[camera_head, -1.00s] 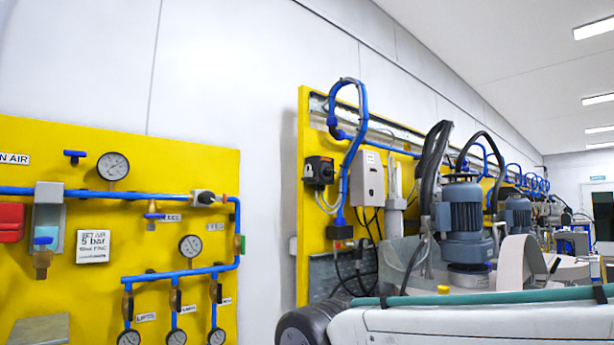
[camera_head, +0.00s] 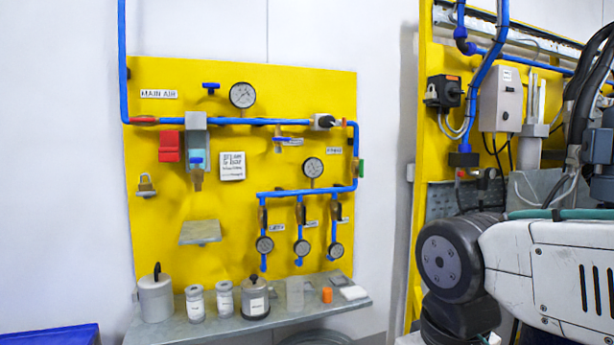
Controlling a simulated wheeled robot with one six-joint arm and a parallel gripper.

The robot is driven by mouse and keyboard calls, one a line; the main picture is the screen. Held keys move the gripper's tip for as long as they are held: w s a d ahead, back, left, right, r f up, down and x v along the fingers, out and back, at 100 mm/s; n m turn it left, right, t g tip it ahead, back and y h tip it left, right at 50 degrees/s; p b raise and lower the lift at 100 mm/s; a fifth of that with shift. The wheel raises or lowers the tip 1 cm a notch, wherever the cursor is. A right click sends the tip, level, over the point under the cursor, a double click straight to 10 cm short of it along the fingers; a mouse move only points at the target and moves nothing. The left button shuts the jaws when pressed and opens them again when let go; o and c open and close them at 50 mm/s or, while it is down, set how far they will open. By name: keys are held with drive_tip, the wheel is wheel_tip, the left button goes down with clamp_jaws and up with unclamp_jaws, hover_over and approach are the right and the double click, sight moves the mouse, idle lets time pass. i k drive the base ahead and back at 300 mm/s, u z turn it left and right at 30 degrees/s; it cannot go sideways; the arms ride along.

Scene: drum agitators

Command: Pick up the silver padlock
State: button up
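A small padlock (camera_head: 146,186) hangs at the left edge of the yellow panel (camera_head: 270,90), below the "MAIN AIR" label. It looks silver to brassy, and its shackle is uppermost. What it hangs on is too small to tell. My white and dark arm fills the lower right of the view, well to the right of the padlock. My gripper is out of view.
A grey shelf (camera_head: 190,332) below the panel bears several jars, an orange item (camera_head: 327,295) and a white block (camera_head: 353,292). A small empty ledge (camera_head: 200,232) juts from the panel. Blue pipes and gauges cover the panel. A blue bin (camera_head: 50,338) is at lower left.

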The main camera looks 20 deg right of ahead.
sight(429, 95)
drive_tip(key=z, duration=0.55)
drive_tip(key=i, duration=1.2)
drive_tip(key=z, duration=0.3)
